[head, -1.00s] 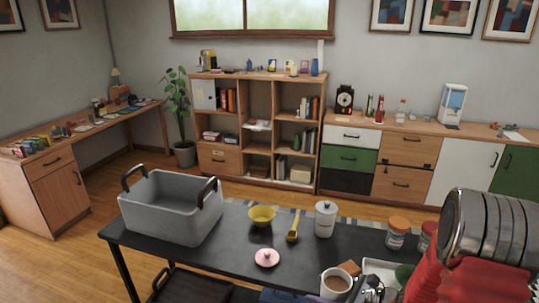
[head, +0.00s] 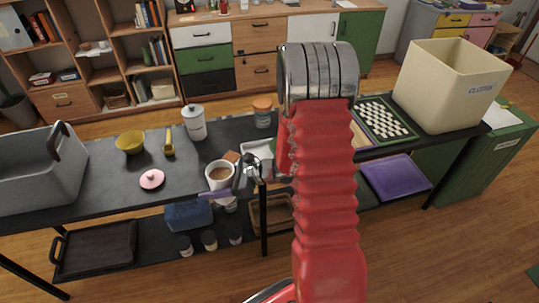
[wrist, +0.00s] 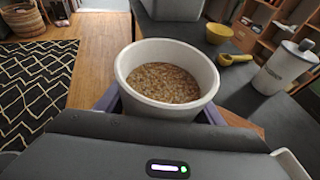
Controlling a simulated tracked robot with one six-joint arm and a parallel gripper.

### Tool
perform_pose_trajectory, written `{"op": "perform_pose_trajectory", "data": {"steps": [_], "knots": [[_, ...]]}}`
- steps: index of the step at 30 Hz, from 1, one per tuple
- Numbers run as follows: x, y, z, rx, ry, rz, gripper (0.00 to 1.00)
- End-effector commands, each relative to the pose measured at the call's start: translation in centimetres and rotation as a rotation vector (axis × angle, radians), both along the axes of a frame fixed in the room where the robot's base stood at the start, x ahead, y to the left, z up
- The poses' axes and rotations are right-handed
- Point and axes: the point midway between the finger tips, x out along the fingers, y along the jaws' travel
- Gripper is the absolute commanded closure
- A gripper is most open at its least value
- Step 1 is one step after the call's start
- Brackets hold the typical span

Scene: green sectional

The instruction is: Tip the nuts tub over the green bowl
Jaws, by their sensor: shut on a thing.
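My gripper (head: 222,187) is shut on the nuts tub (head: 220,173), a white round tub full of brown nut pieces. In the wrist view the tub (wrist: 167,80) sits upright between my purple fingers (wrist: 106,98), its open mouth facing up. In the head view it shows near the front edge of the black table, right of the pink lid (head: 151,179). I cannot make out a green bowl now; my red arm hides part of the table. A yellow bowl (head: 130,142) stands farther left, and also shows in the wrist view (wrist: 219,33).
The table (head: 110,185) also holds a grey bin (head: 35,185), a yellow scoop (head: 168,143), a white canister (head: 194,123), an orange-lidded jar (head: 262,113), a tray (head: 386,117) and a cream clutter bin (head: 450,85). A white tray (head: 258,150) lies beside the tub.

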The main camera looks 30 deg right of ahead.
Motion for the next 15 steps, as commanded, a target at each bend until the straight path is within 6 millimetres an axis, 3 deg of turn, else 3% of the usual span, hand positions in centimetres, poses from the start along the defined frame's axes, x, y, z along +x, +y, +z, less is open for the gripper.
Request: {"op": "perform_pose_trajectory", "data": {"steps": [15], "knots": [[0.6, 0.87, 0.49, 0.021, -0.013, -0.29, 0.71]]}}
